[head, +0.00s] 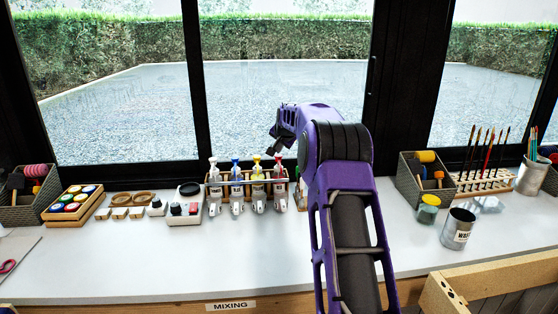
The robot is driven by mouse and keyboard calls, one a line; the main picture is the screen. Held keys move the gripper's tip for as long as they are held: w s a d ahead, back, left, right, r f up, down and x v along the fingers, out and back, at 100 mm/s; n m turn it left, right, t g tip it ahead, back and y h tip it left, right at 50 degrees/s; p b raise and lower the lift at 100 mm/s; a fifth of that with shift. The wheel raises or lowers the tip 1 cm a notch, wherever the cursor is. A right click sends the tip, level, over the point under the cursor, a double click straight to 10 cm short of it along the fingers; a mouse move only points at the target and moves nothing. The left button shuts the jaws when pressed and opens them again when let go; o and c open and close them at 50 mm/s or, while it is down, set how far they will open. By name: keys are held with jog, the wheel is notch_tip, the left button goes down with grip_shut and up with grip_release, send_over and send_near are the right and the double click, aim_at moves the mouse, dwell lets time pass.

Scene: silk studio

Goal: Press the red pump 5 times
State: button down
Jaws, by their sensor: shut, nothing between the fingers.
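Several pump bottles stand in a row in a wooden rack (217,190) on the white counter. The pump heads are white, blue, yellow and red from left to right. The red pump (278,168) is the rightmost of these, just left of my purple arm. My gripper (272,148) is at the end of the arm, above the row near the yellow and red pumps. It looks dark and small, and its fingers are shut and empty. It appears apart from the red pump, but the exact gap is hard to tell.
Left of the rack are a paint-pot tray (70,203) and a white box (186,205). Right of my arm are a dark basket (425,180), a metal can (458,229) and a brush rack (485,182). The windows stand close behind the rack. The front counter is mostly clear.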

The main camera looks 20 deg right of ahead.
aim_at(278, 157)
jog(key=shift+f+b, duration=0.5)
jog(key=shift+f, duration=0.45)
dwell(0.5)
jog(key=shift+r, duration=0.15)
jog(key=shift+r+p, duration=1.05)
jog(key=shift+r, duration=0.15)
notch_tip(278, 157, up, 6)
jog(key=p, duration=0.5)
dwell(2.0)
jog(key=shift+f+b, duration=2.55)
jog(key=shift+f, duration=0.4)
